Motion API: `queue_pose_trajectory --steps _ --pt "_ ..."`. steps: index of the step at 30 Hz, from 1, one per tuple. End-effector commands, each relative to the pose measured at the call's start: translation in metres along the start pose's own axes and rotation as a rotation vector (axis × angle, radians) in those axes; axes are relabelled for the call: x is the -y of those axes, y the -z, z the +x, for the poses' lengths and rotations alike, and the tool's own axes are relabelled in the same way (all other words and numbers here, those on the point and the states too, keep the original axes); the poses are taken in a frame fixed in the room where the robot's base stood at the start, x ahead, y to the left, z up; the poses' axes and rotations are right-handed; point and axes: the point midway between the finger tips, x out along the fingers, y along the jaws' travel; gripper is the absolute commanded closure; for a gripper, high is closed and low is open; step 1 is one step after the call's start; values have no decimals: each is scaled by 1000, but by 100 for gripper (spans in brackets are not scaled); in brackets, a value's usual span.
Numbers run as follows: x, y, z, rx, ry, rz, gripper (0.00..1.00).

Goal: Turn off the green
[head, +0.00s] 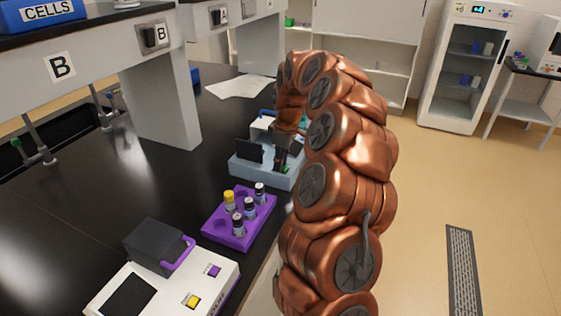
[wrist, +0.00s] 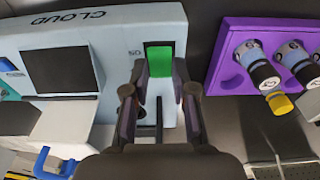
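A green rectangular switch or pad (wrist: 160,60) sits in a slot on a pale grey-blue device marked CLOUD (wrist: 115,45) in the wrist view. I cannot tell its on or off state. My gripper (wrist: 163,92) is open and empty, its two fingers on either side of the slot's line, just short of the green part. In the head view the pale blue device (head: 243,174) stands on the black bench beyond the purple rack, and my gripper (head: 284,150) is over it, partly hidden by my copper arm. A small green tap handle (head: 16,143) shows at the far left.
A purple rack (head: 240,232) with several capped vials, also in the wrist view (wrist: 225,72), stands close beside the device. A white machine (head: 215,289) with yellow and purple buttons is nearer. A shelf marked B (head: 100,65) overhangs the bench at left.

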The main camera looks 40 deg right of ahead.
Motion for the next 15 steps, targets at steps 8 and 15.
queue_pose_trajectory --steps 8,15 --pt "0 0 0 -1 0 0 50" --pt "0 1 0 -2 0 0 50"
